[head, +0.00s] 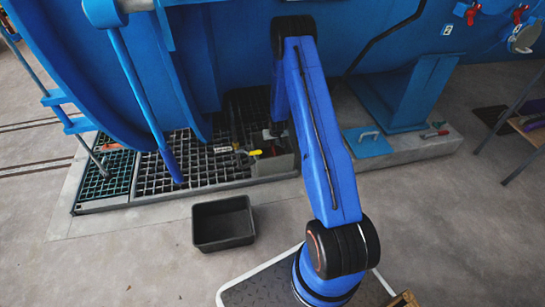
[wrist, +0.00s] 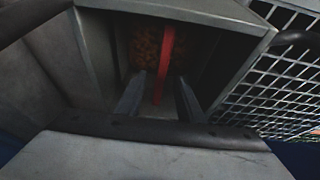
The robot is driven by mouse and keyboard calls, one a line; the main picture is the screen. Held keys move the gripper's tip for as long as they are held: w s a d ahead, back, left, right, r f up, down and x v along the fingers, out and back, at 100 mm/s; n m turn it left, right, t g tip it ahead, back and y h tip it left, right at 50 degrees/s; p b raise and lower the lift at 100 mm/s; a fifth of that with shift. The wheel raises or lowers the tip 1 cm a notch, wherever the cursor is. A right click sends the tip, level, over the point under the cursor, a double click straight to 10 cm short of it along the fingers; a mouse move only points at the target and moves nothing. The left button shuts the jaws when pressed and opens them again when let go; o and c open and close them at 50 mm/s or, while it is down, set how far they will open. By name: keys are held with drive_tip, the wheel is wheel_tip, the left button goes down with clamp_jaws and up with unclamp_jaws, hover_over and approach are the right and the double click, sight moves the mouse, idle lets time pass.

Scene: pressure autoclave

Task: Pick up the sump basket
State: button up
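In the wrist view, a red bar (wrist: 165,60), which looks like the sump basket's handle, runs down into a grey-walled sump pit (wrist: 95,55). Brown-orange speckled matter (wrist: 145,42) shows in the dark behind the bar. My gripper (wrist: 160,92) points into the pit with its two fingers apart, one on each side of the bar. I see gaps between the bar and the fingers. The basket's body is mostly in shadow.
Metal grating (head: 205,160) adjoins the pit, with a yellow-handled valve (head: 249,152) close by. An empty black tub (head: 224,243) stands on the floor in front. A blue plate with a handle (head: 368,146) lies on the plinth at right. The large blue vessel (head: 240,50) overhangs behind.

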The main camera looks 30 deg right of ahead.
sight(273, 146)
drive_tip(key=shift+x, duration=2.1)
drive_tip(key=shift+s+a+f, duration=0.1)
drive_tip(key=shift+s+f, duration=0.05)
drive_tip(key=shift+f, duration=0.1)
clamp_jaws()
idle(0.3)
